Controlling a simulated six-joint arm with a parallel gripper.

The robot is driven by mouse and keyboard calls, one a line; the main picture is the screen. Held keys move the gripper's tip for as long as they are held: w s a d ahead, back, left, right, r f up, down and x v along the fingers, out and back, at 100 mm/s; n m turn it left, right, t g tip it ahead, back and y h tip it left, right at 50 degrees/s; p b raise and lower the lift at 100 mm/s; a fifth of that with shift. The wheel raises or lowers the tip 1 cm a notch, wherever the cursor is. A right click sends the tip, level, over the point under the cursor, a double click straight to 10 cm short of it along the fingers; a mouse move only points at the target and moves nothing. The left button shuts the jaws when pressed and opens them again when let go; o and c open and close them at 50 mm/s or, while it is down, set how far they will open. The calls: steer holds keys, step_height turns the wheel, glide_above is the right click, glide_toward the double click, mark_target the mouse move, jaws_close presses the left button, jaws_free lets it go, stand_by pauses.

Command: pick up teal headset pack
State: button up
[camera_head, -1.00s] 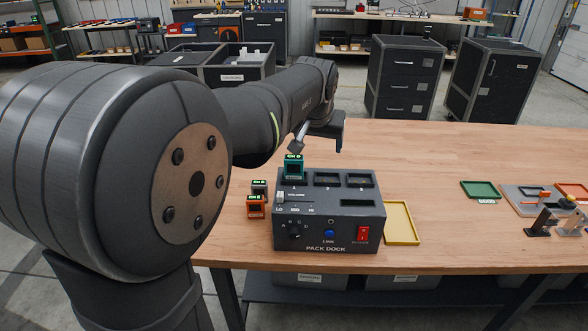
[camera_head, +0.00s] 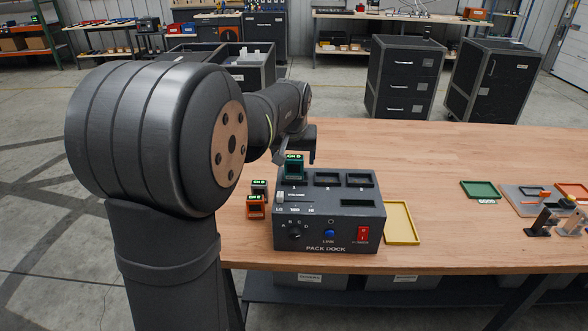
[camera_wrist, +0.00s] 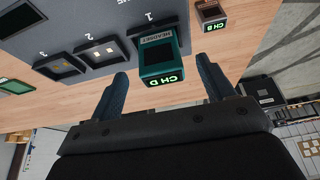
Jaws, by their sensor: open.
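The teal headset pack (camera_head: 293,169) stands upright in the leftmost bay of the dark grey pack dock (camera_head: 331,215), with a green "CH D" display on top. In the wrist view the teal pack (camera_wrist: 160,55) sits in the bay marked 1, its display towards me. My gripper (camera_wrist: 164,78) is open and empty, one finger on each side of the near end of the pack, with gaps showing on both sides. In the head view my gripper is partly hidden behind my arm, just behind the pack. Whether the fingers reach down beside the pack I cannot tell.
An orange pack (camera_head: 256,207) and a grey pack (camera_head: 260,187) stand close left of the dock. A yellow tray (camera_head: 401,222) lies right of it. The other dock bays look empty. A green tray (camera_head: 480,189) and fixtures lie further right. The table behind the dock is clear.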

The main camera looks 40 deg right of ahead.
mark_target(294, 166)
steer(key=shift+x, duration=2.75)
steer(key=shift+d+r, duration=0.1)
steer(key=c, duration=1.2)
steer(key=shift+c, duration=0.2)
